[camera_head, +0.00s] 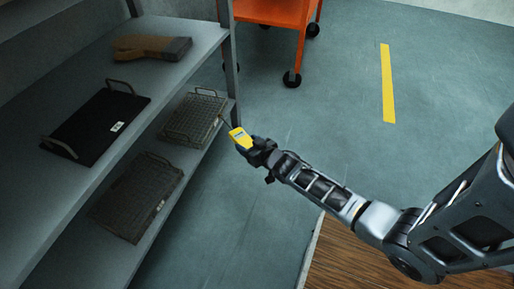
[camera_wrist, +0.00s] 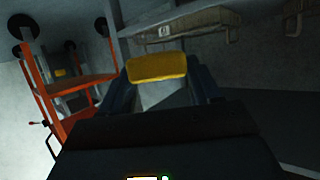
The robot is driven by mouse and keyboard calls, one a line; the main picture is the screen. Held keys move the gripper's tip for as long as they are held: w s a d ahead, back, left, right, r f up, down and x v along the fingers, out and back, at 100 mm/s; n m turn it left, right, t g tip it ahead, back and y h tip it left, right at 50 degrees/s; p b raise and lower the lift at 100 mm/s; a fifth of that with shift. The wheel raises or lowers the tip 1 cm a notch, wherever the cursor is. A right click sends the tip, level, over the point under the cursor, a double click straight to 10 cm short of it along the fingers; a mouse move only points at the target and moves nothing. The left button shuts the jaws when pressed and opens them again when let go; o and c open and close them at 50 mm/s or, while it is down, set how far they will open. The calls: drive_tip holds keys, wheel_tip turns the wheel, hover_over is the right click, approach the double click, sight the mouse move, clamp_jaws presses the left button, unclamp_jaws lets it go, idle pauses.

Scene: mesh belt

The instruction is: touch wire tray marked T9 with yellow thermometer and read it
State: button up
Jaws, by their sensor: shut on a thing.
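My gripper (camera_head: 259,150) is shut on the yellow thermometer (camera_head: 240,137), in front of the shelf unit's right end. The thermometer also shows between my fingers in the wrist view (camera_wrist: 157,67). A thin dark probe seems to reach from it toward the upper wire tray; I cannot tell whether it touches. That wire tray (camera_head: 193,118) with handles lies on the lower shelf near the corner post. A second wire tray (camera_head: 137,196) lies nearer on the same shelf. Small pale tags show on the trays, but T9 is not readable on either. The thermometer's reading is not legible.
A black tray (camera_head: 96,123) with handles and a white label lies on the upper shelf, with brown gloves (camera_head: 152,47) behind it. An orange cart (camera_head: 275,14) on black casters stands beyond the shelf. The floor right of it is open, with a yellow stripe (camera_head: 387,84).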

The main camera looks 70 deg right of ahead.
sight(242, 144)
drive_tip(key=w+b, duration=0.1)
drive_tip(key=w, duration=0.2)
drive_tip(key=shift+a+f+b, duration=0.15)
drive_tip(key=shift+f+b, duration=0.15)
drive_tip(key=shift+b, duration=0.05)
drive_tip(key=shift+f+b, duration=0.95)
drive_tip(key=shift+f+b, duration=0.4)
drive_tip(key=shift+f, duration=0.05)
idle(1.5)
drive_tip(key=shift+r, duration=0.1)
idle(0.4)
drive_tip(key=shift+r+p, duration=2.65)
drive_tip(key=shift+r, duration=0.4)
